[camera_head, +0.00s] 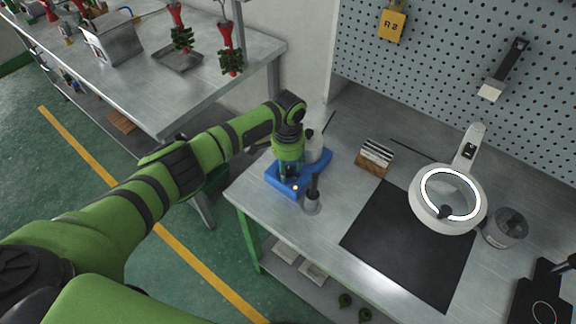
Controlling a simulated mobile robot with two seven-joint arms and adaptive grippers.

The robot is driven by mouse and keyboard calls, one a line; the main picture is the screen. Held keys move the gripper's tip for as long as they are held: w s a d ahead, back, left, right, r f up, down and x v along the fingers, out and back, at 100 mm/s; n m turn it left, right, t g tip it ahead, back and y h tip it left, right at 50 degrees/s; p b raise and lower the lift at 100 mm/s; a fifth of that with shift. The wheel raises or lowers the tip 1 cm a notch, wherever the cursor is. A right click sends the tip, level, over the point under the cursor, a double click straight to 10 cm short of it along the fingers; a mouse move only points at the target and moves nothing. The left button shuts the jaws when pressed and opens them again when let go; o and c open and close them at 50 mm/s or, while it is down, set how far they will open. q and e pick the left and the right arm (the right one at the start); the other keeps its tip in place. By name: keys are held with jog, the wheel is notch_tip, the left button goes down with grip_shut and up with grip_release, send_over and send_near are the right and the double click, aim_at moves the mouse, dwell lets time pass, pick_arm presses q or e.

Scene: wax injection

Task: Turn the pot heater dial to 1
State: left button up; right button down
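A blue device (320,160), which looks like the pot heater, sits at the left end of the metal workbench. A small yellow spot (295,187) shows on its front; I cannot tell whether it is the dial or what it is set to. My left gripper (289,176) points down at the front left part of the blue device. Its fingers are small and dark, partly hidden by my wrist, and I cannot tell whether they touch the dial or are open. A whitish container (313,146) stands behind the wrist. My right gripper is out of view.
A wooden block (373,165), a black mat (408,245), a ring lamp (421,212) and a glass jar (505,230) lie farther right. A pegboard (440,90) stands behind.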

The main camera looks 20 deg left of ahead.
aim_at(288, 169)
pick_arm(q)
jog(key=shift+r, duration=0.1)
notch_tip(288, 169, up, 12)
dwell(0.6)
dwell(0.4)
